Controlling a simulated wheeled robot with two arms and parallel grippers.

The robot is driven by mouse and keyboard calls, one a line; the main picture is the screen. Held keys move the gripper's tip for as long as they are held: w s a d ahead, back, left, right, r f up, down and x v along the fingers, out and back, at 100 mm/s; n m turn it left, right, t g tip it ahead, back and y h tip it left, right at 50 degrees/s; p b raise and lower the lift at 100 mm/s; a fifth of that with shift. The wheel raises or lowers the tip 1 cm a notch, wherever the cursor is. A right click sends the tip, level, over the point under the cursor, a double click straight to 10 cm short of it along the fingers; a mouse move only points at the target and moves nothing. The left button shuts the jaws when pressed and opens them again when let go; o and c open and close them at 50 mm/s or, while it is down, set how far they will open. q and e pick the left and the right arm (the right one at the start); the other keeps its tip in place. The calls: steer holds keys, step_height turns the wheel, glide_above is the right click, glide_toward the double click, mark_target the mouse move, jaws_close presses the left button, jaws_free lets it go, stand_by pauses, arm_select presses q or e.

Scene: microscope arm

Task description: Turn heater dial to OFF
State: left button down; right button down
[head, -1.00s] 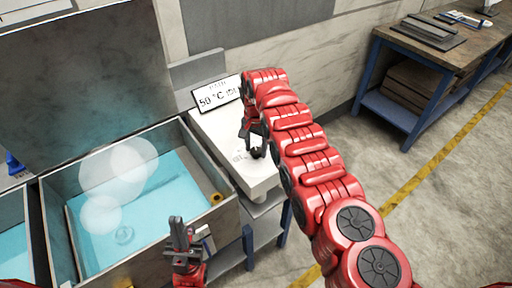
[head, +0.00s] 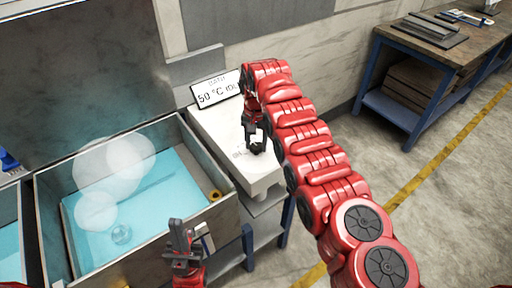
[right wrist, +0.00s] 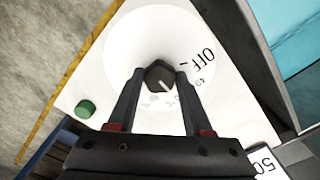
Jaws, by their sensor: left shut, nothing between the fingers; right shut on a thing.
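The heater dial (right wrist: 159,76) is a small dark knob with a white pointer line, on a white panel in the right wrist view. The printed OFF mark (right wrist: 195,60) lies to its upper right, with a 40 mark beside it. The pointer slants up and right; its exact setting is hard to tell. My right gripper (right wrist: 158,84) is shut on the dial, one finger on each side. In the head view the right gripper (head: 256,147) is over the white unit's top (head: 222,128) and hides the dial. My left gripper (head: 180,228) is shut and empty in front of the bath.
A display (head: 217,89) reading 50 °C IDLE stands behind the dial. A water bath (head: 150,205) with bubbles or vapour above it lies to the left. A green button (right wrist: 86,108) sits on the panel near the dial. A workbench (head: 420,40) stands at the far right.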

steer(key=shift+f+n+b, duration=0.25)
steer(key=shift+n+b, duration=0.45)
steer(key=shift+n, duration=0.2)
steer(key=n+b, duration=0.1)
steer(key=n, duration=0.1)
steer(key=shift+r+n, duration=0.1)
steer(key=shift+n, duration=0.3)
steer(key=n, duration=0.3)
steer(key=shift+d+r+n, duration=0.1)
steer(key=shift+n, duration=2.4)
steer(key=shift+p, duration=0.3)
steer(key=shift+c, duration=1.5)
jaws_free()
